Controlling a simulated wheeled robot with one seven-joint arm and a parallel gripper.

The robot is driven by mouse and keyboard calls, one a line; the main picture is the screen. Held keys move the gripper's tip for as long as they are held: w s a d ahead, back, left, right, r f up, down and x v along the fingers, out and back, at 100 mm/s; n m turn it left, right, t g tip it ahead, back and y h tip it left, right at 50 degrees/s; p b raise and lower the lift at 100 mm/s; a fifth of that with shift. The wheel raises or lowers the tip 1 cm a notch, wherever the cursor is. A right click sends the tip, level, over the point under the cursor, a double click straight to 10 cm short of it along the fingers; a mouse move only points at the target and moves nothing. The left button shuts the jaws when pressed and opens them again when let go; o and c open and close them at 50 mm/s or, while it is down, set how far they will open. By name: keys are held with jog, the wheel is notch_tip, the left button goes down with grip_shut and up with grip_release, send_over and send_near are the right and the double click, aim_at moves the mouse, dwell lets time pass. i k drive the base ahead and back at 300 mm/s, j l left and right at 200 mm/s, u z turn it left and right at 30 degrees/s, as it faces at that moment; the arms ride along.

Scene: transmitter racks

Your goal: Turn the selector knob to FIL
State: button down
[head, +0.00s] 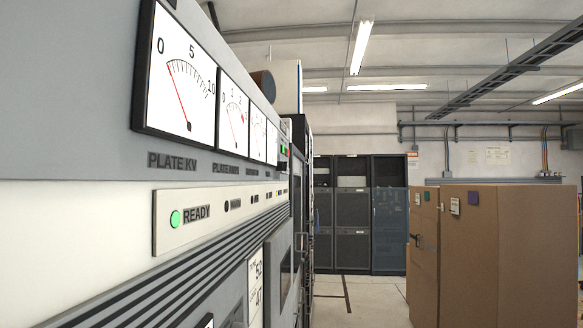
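In the head view, the transmitter front panel (60,88) fills the left side at close range and at a steep angle. No selector knob and no FIL marking can be made out. A white plate meter (178,80) labelled PLATE KV has its needle near the low end. A strip of indicators runs below it, with a green READY lamp (175,218) lit. A small part at the bottom edge (235,318) is cut off and too unclear to identify. My gripper is not in view.
Dark equipment racks (352,215) stand at the back. Brown cabinets (510,256) stand on the right. Pale floor (362,303) is clear between the panel and the brown cabinets. A cable tray (510,70) hangs overhead.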

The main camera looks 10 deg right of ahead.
aim_at(282, 166)
jog(key=i+l+u, duration=0.1)
jog(key=u, duration=0.3)
jog(key=i+l+u, duration=0.1)
jog(key=l+u, duration=0.45)
jog(key=u, duration=0.2)
jog(key=i, duration=0.05)
